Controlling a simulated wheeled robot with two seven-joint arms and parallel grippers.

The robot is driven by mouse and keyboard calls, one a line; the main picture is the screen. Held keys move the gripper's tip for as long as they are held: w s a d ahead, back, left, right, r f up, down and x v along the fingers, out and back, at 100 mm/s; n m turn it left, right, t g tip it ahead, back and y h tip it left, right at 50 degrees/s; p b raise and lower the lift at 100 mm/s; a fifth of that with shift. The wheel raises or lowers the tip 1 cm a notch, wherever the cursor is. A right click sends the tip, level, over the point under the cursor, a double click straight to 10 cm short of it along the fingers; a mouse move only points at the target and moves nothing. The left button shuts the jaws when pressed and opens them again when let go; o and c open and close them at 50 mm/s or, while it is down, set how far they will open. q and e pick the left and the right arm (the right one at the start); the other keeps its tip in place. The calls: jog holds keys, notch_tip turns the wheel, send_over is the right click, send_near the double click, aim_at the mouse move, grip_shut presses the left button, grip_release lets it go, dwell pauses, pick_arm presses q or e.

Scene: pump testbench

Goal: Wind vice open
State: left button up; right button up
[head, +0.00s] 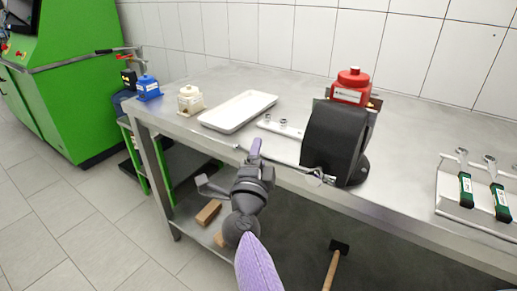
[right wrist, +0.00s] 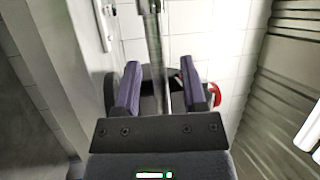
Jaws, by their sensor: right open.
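The vice (head: 335,140) is a black block at the front edge of the steel bench, with the red pump part (head: 350,86) at its top. Its thin metal handle bar (head: 290,163) slants along the bench front, its left end near my right gripper (head: 256,148). In the right wrist view the bar (right wrist: 156,45) runs between the two purple fingers of the gripper (right wrist: 162,88), which stand apart. I cannot tell whether either finger touches the bar. The vice (right wrist: 150,82) shows dark behind the fingers there. My left gripper is not in view.
A white tray (head: 240,111), a cream pump part (head: 190,99) and a blue one (head: 148,88) stand on the bench at left. Green-handled tools lie on a white holder (head: 450,205) at right. A hammer (head: 333,265) is below the bench edge.

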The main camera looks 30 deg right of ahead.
grip_shut()
dwell(1.4)
